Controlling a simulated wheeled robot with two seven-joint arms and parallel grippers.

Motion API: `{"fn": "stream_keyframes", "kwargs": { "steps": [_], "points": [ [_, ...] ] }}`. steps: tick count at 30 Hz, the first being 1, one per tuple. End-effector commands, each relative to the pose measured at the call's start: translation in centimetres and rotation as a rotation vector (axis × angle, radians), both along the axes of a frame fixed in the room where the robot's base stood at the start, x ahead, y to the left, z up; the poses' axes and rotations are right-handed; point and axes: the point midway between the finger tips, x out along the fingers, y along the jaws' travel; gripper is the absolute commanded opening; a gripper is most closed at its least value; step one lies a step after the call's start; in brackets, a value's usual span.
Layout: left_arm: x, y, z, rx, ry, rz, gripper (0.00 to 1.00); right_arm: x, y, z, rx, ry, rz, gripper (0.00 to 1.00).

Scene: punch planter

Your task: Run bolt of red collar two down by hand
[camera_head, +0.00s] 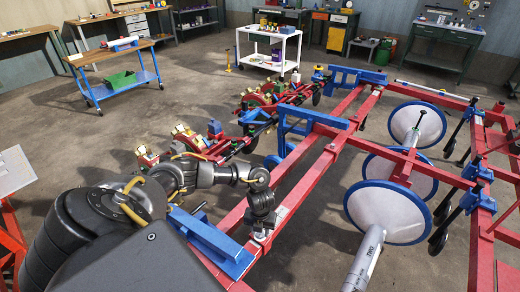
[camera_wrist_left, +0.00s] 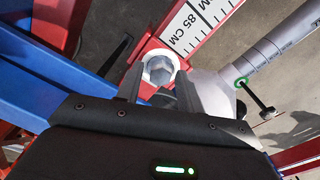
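A grey hex bolt head (camera_wrist_left: 160,69) with a pale rim sits on red metal in the left wrist view, beside a white scale strip marked 85 CM. My left gripper (camera_wrist_left: 160,85) points at it, with its two dark fingers apart and the bolt head between and just beyond their tips. I cannot tell whether the fingers touch it. In the head view my left gripper (camera_head: 261,226) is low over the long red beam, and the gripper hides most of the bolt. A grey tube (camera_head: 366,262) marked TWO stands to the right. My right gripper is out of view.
A blue bracket (camera_head: 215,242) lies close left of the gripper on the beam. White cones with blue rims (camera_head: 385,212) are to the right. A black T-handle with a green ring (camera_wrist_left: 241,82) shows near the tube. Open floor (camera_head: 180,85) lies behind.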

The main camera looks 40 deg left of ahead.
Motion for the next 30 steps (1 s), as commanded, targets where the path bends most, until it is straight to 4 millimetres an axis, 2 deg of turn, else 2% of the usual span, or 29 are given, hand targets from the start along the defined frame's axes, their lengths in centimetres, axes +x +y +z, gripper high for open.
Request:
{"fn": "stream_keyframes", "kwargs": {
  "steps": [11, 14, 26, 30],
  "points": [
    [0.1, 0.0, 0.4, 0.000, -0.001, 0.001, 0.44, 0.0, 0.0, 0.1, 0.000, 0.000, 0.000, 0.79],
    [0.1, 0.0, 1.6, -0.002, -0.003, 0.001, 0.44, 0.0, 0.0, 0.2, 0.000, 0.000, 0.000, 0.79],
    [0.1, 0.1, 9.2, 0.001, -0.004, -0.001, 0.44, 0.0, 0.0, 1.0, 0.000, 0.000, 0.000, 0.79],
    [0.1, 0.0, 10.5, 0.000, -0.001, 0.000, 0.44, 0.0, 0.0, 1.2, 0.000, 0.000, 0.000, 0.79]
  ]
}}
